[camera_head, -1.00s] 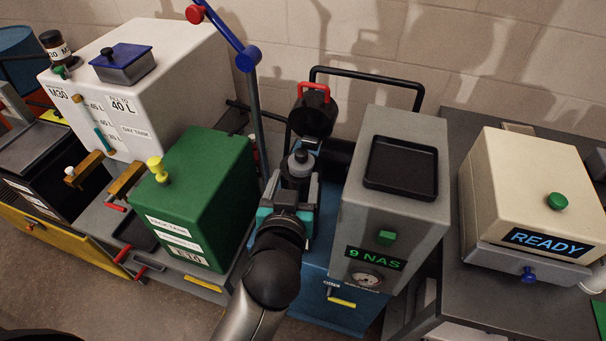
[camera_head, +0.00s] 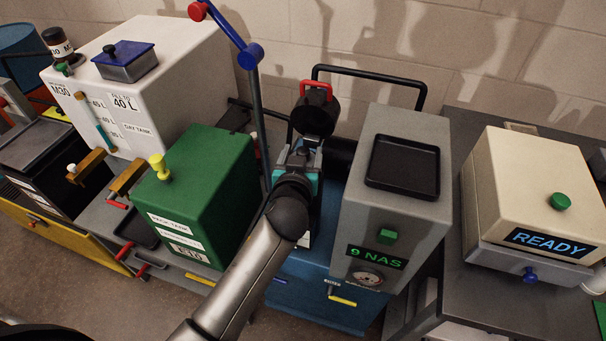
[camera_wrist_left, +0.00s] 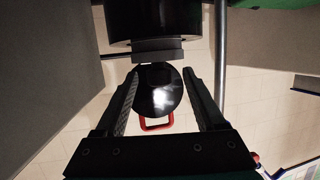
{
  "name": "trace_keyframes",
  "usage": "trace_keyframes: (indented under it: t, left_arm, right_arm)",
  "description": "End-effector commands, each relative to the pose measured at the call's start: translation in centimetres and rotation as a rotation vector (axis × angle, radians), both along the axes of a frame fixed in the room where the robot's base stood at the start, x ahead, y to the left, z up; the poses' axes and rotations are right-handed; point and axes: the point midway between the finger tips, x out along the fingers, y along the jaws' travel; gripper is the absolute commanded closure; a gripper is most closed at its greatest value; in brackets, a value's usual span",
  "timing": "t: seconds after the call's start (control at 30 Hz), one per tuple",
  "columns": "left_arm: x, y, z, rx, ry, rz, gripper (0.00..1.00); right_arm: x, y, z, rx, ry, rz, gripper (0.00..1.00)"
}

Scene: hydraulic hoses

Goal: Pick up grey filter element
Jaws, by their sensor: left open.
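My left gripper (camera_head: 304,158) is over the blue cabinet, in front of the black housing, and it covers most of what lies there in the head view. In the left wrist view its two fingers (camera_wrist_left: 163,78) are apart with nothing between the tips. A grey band (camera_wrist_left: 158,50) at the end of a black cylinder (camera_wrist_left: 150,22) sits just past the fingertips; it looks like the grey filter element or its collar, I cannot tell which. Beyond shows a round black lid (camera_wrist_left: 158,92) with a red handle (camera_wrist_left: 156,124), standing open in the head view (camera_head: 315,112). My right gripper is not in view.
The green tank (camera_head: 200,195) stands close on the left and the grey tester (camera_head: 400,215) with a black tray (camera_head: 403,167) close on the right. A dark post (camera_head: 258,120) with a blue arm rises beside the gripper. The blue cabinet (camera_head: 325,295) is below.

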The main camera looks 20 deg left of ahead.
Motion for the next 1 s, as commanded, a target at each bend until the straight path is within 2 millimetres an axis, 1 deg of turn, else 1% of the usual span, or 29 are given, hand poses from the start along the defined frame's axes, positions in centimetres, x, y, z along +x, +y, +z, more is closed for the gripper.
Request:
trace_keyframes:
  t: [0.03,0.13,0.4,0.47,1.0]
  left_arm:
    - [0.51,0.04,-0.10,0.001,-0.001,-0.001,0.28]
    - [1.06,0.11,-0.28,0.000,-0.001,-0.002,0.28]
    - [1.21,0.15,-0.38,-0.002,0.000,-0.002,0.28]
    - [1.20,0.15,-0.37,-0.001,0.000,-0.001,0.34]
    - [1.17,0.14,-0.38,-0.001,0.001,-0.001,0.95]
  right_arm:
    - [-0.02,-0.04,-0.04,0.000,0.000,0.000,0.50]
    - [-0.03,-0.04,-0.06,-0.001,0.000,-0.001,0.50]
    - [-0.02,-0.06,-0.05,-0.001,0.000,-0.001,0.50]
    - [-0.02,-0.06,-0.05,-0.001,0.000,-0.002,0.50]
    - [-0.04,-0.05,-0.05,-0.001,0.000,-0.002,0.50]
